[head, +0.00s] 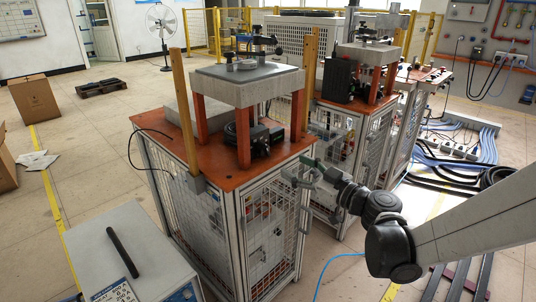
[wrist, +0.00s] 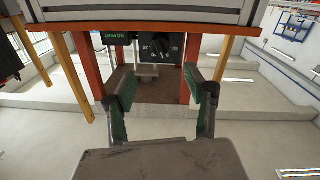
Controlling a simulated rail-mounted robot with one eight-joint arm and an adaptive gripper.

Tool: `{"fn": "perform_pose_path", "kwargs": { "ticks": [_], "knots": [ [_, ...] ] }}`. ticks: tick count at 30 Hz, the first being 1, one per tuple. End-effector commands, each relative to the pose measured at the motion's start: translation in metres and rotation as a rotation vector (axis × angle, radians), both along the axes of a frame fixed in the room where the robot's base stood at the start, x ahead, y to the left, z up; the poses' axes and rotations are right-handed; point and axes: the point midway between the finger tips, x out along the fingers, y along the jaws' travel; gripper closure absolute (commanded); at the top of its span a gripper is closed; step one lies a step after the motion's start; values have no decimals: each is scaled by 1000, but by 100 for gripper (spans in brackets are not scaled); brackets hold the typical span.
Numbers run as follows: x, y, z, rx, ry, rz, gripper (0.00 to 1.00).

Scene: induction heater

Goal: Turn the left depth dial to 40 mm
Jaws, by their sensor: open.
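My gripper (head: 308,172) is in front of the near cabinet's right front corner in the head view. In the wrist view, which looks upside down, my gripper (wrist: 163,98) is open and empty, its two green-padded fingers wide apart. Beyond and between them is a dark control box (wrist: 120,50) with a round black dial (wrist: 160,46) and pale scale marks. The dial is apart from the fingers. Its setting is too small to read. A green lit text display (wrist: 110,35) is beside it. In the head view the black box (head: 262,139) sits under the raised plate; its dial face cannot be made out.
The box stands on an orange cabinet top (head: 160,130), between orange legs (head: 243,140) carrying a grey plate (head: 250,75). Yellow posts (head: 184,105) stand at the edges. A second similar station (head: 370,90) is behind. A grey case (head: 130,255) is at front left.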

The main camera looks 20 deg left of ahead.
Motion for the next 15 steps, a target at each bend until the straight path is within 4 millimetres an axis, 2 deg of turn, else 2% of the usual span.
{"fn": "perform_pose_path", "kwargs": {
  "ticks": [15],
  "knots": [
    [45,82,-2,-1,2,3,51]
  ]
}}
